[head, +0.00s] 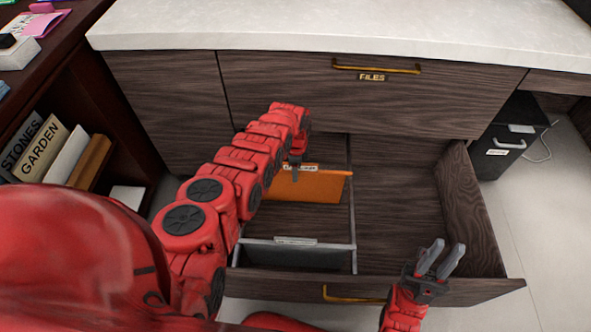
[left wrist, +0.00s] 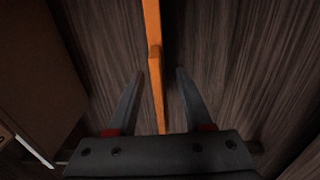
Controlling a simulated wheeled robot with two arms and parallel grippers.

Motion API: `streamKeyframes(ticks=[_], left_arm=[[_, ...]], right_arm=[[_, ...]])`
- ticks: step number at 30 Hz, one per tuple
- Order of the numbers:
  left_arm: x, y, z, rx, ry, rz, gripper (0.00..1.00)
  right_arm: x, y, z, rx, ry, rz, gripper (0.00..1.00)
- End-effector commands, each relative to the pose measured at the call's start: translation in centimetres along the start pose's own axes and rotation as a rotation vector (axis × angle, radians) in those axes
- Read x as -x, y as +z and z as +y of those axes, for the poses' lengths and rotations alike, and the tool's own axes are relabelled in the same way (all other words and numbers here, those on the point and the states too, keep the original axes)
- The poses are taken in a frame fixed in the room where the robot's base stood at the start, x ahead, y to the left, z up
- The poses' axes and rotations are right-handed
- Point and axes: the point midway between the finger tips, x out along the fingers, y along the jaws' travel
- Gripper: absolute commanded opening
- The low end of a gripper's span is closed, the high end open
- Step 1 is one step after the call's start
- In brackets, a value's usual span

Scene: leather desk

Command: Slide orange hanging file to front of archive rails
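The orange hanging file (head: 318,188) hangs across the left compartment of the open lower drawer, behind a grey file (head: 300,254) near the drawer front. A rail (head: 351,205) runs front to back on the right of the files. My left gripper (head: 296,170) points down at the orange file's top edge, by its white tab. In the left wrist view my left gripper (left wrist: 161,72) is open, with one finger on each side of the orange edge (left wrist: 155,70) and gaps showing. My right gripper (head: 440,260) is open and empty over the drawer's front right.
The right compartment (head: 395,210) of the drawer is empty. The closed FILES drawer (head: 350,95) and pale countertop (head: 330,28) stand above and behind.

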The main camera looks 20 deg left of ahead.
Motion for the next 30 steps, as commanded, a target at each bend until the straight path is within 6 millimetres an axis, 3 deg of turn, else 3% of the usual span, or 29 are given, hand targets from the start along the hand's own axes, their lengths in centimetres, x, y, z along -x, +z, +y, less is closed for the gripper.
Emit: streamKeyframes(ticks=[1,8,30], left_arm=[[0.0,0.01,0.0,0.0,0.0,0.0,0.4],[-0.01,0.02,0.01,0.001,0.0,0.0,0.0],[-0.04,0.03,0.03,0.001,0.001,0.0,0.0]], right_arm=[[0.0,0.0,0.0,0.0,0.0,0.0,0.26],[0.0,0.0,0.0,0.0,0.0,0.0,0.26],[0.01,0.0,0.0,0.0,0.0,0.0,0.26]])
